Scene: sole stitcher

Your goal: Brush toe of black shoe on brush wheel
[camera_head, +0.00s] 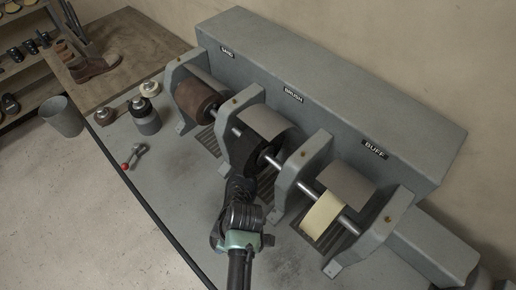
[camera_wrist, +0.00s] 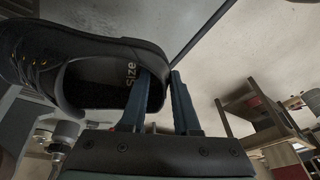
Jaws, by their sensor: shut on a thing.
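The black shoe (camera_wrist: 60,38) fills the upper left of the wrist view, with yellowish eyelets, laces and the word "Size" on its insole. My gripper (camera_wrist: 166,82) is shut on the rim of the shoe's opening at the heel end, one finger inside and one outside. In the head view, my gripper (camera_head: 240,215) is in front of the machine, and the dark shoe (camera_head: 238,188) points up toward the black brush wheel (camera_head: 243,152) under the BRUSH label. The toe is close to the wheel; I cannot tell whether they touch.
A brown wheel (camera_head: 198,100) is to the left and a cream buff wheel (camera_head: 321,216) to the right, between grey brackets. A red-knobbed lever (camera_head: 132,157), jars (camera_head: 145,115) and a grey bin (camera_head: 62,116) are at left. A brown shoe (camera_head: 95,68) lies on the wooden bench.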

